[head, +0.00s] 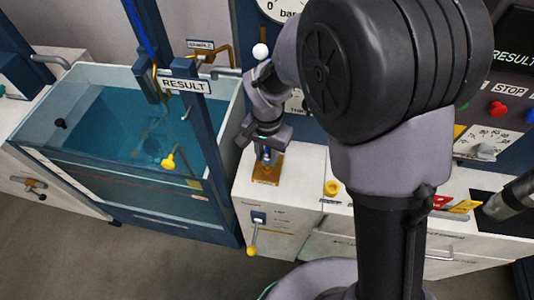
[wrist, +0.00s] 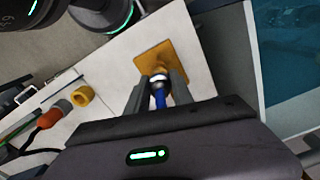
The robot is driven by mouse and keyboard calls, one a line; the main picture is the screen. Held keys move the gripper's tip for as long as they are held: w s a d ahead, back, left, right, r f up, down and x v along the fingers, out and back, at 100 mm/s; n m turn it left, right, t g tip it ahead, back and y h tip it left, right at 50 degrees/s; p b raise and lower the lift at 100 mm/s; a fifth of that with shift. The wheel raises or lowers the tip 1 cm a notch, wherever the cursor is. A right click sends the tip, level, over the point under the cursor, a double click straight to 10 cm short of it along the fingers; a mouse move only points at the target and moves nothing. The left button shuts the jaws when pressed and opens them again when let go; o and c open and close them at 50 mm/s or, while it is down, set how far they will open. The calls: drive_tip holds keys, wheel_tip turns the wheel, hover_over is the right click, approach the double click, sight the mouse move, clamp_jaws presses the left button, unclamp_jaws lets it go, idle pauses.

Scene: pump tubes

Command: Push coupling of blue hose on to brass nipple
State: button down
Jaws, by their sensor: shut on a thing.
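My gripper (head: 266,147) is over the white cabinet top, just above a brass-coloured square plate (head: 266,174). In the wrist view its two fingers (wrist: 158,84) are shut on the coupling (wrist: 158,78), a silvery-white end piece on the blue hose (wrist: 160,98). The plate (wrist: 152,54) shows just beyond the fingertips. A small blue and pale part (head: 266,156) shows below the fingers in the head view.
A glass-walled water tank (head: 100,125) with a RESULT sign (head: 185,86) stands to the left. A yellow ring (head: 331,188) sits on the cabinet top to the right. A yellow-ended lever (head: 252,250) hangs on the cabinet front. My arm covers much of the panel behind.

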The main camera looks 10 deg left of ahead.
sight(267, 162)
drive_tip(key=shift+f+b, duration=1.4)
drive_tip(key=shift+f, duration=0.3)
drive_tip(key=c, duration=1)
unclamp_jaws()
drive_tip(key=shift+c, duration=0.2)
wheel_tip(267, 162, up, 17)
drive_tip(key=p, duration=0.6)
drive_tip(key=shift+r+p, duration=0.2)
drive_tip(key=shift+p, duration=0.15)
